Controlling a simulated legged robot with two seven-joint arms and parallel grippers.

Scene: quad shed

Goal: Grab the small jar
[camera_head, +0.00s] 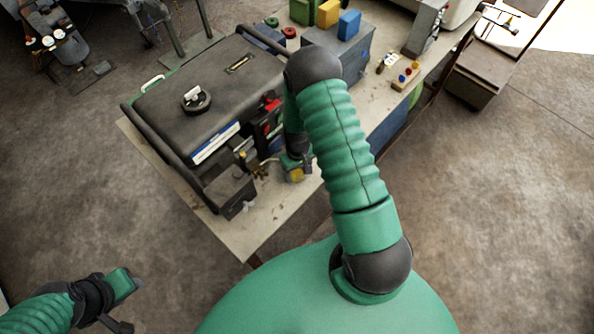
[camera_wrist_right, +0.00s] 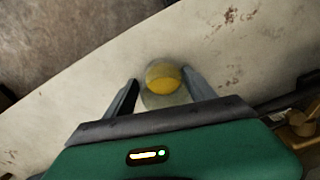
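The small jar looks like clear glass with yellow in it. It stands on the pale tabletop and shows in the right wrist view (camera_wrist_right: 164,80) between the two fingers of my right gripper (camera_wrist_right: 161,84). The fingers are spread on either side of it, with a small gap on the left; I cannot tell whether the right finger touches it. In the head view my right gripper (camera_head: 296,162) points down by the table's front edge, and the jar's yellow (camera_head: 297,176) shows just below it. My left gripper (camera_head: 122,298) is low at the left, away from the table, its fingers unclear.
A large dark generator (camera_head: 205,95) with a tubular frame stands on the table (camera_head: 262,222), close left of my right gripper. A grey box (camera_head: 340,48) with coloured blocks is behind. The table's front corner is bare.

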